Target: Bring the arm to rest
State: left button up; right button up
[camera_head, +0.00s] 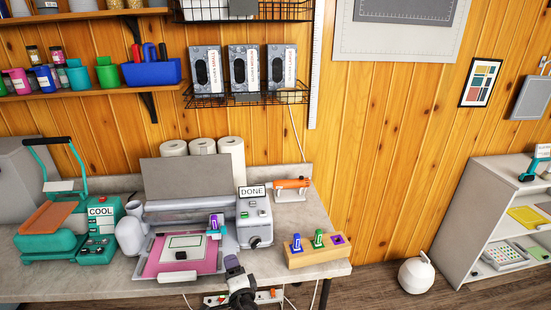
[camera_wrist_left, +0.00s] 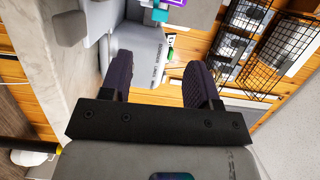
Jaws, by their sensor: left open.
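My left gripper (camera_head: 233,264) is low in the head view, in front of the table, just right of the pink mat (camera_head: 162,262) of the cutting machine (camera_head: 190,178). In the left wrist view its dark, ridged fingers (camera_wrist_left: 160,82) stand apart with nothing between them. A purple tool (camera_head: 214,221) sits in a teal holder at the right of the mat; it also shows at the top of the left wrist view (camera_wrist_left: 160,14). My right gripper is not in view.
A wooden block (camera_head: 316,256) with a blue and a green tool stands at the table's front right. The control box reads DONE (camera_head: 252,191). A teal heat press (camera_head: 96,252) marked COOL is at left. A white round container (camera_head: 416,277) is on the floor.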

pick_arm(q)
jog(key=s+a+r+n+g+h, duration=0.2)
jog(key=s+r+n+g+h, duration=0.1)
jog(key=s+n, duration=0.35)
jog(key=s+a+r+n+g+h, duration=0.1)
jog(key=s+r+n+g+h, duration=0.2)
jog(key=s+n, duration=0.4)
jog(key=s+f+m+g+p, duration=0.1)
jog(key=s+f, duration=0.3)
jog(key=s, duration=0.7)
jog(key=s+a+f+m+g+h+p, duration=0.1)
jog(key=s+f+g+p, duration=0.1)
jog(key=s, duration=0.9)
jog(key=s+a+f+m+g+h+p, duration=0.1)
jog(key=s+f+g, duration=0.2)
jog(key=s+f, duration=0.4)
jog(key=s, duration=0.4)
jog(key=shift+s+a, duration=0.2)
jog(key=shift+s, duration=0.1)
jog(key=shift+c, duration=0.3)
